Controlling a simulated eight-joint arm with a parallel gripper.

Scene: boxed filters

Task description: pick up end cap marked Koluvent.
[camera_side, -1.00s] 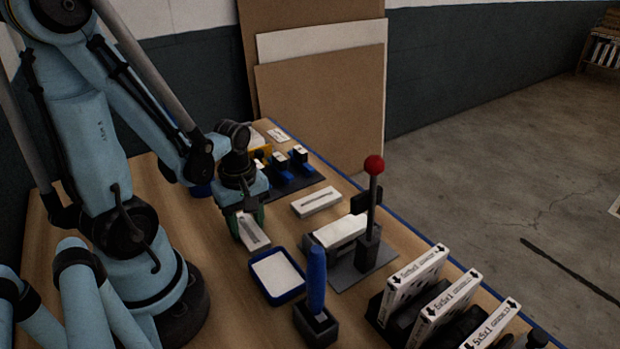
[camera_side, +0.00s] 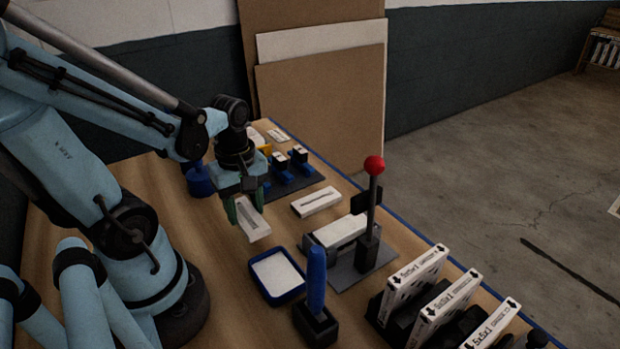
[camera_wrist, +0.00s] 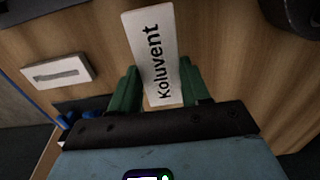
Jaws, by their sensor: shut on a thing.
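The end cap marked Koluvent (camera_wrist: 150,45) is a flat white piece with black lettering. It is between the green fingers of my gripper (camera_wrist: 155,92) in the wrist view, and the name reads along its length. In the side view my gripper (camera_side: 247,200) is shut on this end cap (camera_side: 254,225), which hangs tilted above the wooden table. The fingers hide part of its edges.
Another white piece with a dark slot (camera_side: 316,202) lies on the table to the right. A blue-rimmed tray (camera_side: 298,290) is in front. A red-knobbed lever press (camera_side: 361,260), a blue-handled tool in a black holder (camera_side: 316,318) and boxed filters (camera_side: 414,280) stand nearby.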

